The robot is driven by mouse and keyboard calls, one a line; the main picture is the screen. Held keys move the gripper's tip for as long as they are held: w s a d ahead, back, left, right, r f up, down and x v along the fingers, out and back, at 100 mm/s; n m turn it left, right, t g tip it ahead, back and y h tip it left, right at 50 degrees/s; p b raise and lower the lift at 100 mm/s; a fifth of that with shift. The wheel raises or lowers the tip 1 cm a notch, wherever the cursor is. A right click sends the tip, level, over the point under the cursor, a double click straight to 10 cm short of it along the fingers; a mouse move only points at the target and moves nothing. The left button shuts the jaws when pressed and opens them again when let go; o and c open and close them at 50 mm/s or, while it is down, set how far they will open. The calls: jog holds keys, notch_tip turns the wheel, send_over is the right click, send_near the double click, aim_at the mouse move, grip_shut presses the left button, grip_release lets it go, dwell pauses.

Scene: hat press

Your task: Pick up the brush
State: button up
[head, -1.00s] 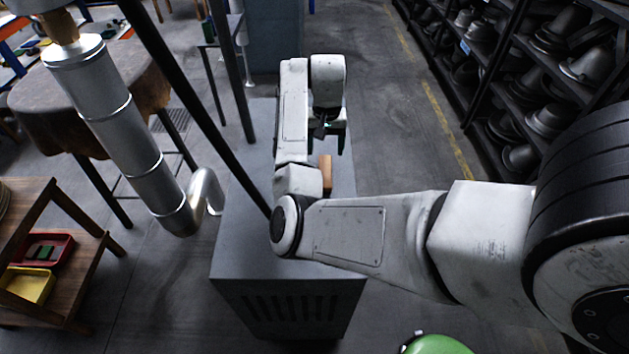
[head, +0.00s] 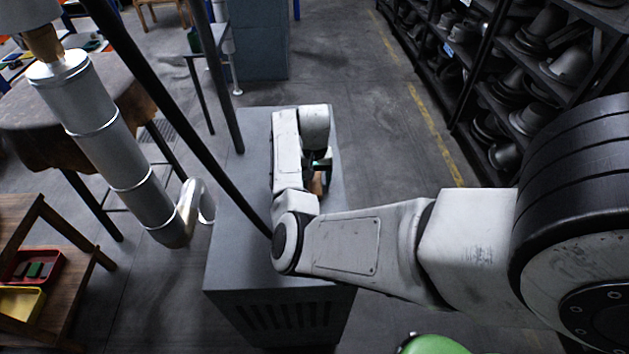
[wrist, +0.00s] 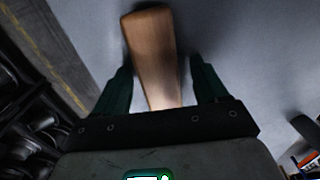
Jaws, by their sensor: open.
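The brush (head: 318,186) lies on the grey cabinet top, mostly hidden behind my arm in the head view. Only a small part of its brown wood shows there. In the wrist view, its wooden body (wrist: 151,45) runs lengthwise between the two dark green fingers of my gripper (wrist: 161,62). The fingers are apart, one on each side of the wood, with a gap visible on both sides towards their tips. The near end of the wood reaches the dark gripper body in the picture. I cannot tell whether it touches it. Bristles are not visible.
The grey cabinet (head: 235,240) has bare room on its top around my arm. A black pole and a silver pipe (head: 120,150) stand on its left. A rack of dark hat moulds (head: 545,70) stands on the right beyond open floor.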

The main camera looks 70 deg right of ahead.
aim_at(315, 177)
jog(key=c, duration=1.1)
jog(key=shift+r, duration=0.15)
jog(key=shift+r, duration=0.25)
notch_tip(315, 177, up, 2)
jog(key=shift+d+r+b, duration=0.1)
jog(key=shift+r+b, duration=0.1)
jog(key=shift+b, duration=0.3)
jog(key=shift+s+a+r+p, duration=0.4)
jog(key=shift+s+r, duration=1.25)
jog(key=shift+s, duration=0.65)
jog(key=shift+s+a+r+p, duration=0.25)
jog(key=shift+s+r+p, duration=0.2)
jog(key=shift+s+r, duration=1.55)
jog(key=shift+s+a+r+p, duration=0.4)
jog(key=shift+s+r, duration=0.9)
jog(key=shift+s, duration=1.3)
